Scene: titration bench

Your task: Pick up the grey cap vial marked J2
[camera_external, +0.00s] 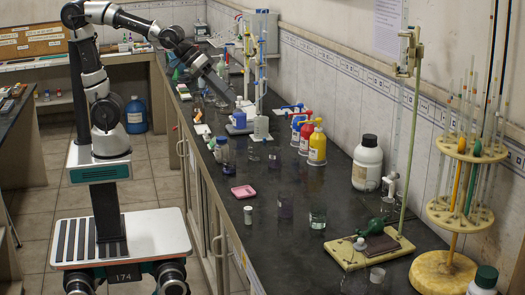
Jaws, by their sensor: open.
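A small pale grey vial-like cylinder (248,215) stands upright near the front edge of the dark bench, below the pink dish. No mark can be read on it, so I cannot tell whether it is the J2 vial. My gripper (230,101) is at the end of the arm, reaching over the far part of the bench near the blue and white stands. Its fingers are too small to make out clearly, and nothing shows held in it. It is well away from the pale grey cylinder, farther back along the bench.
Red and yellow pump bottles (317,147) and a white bottle (367,165) line the wall. A round pipette rack (458,215) stands at right.

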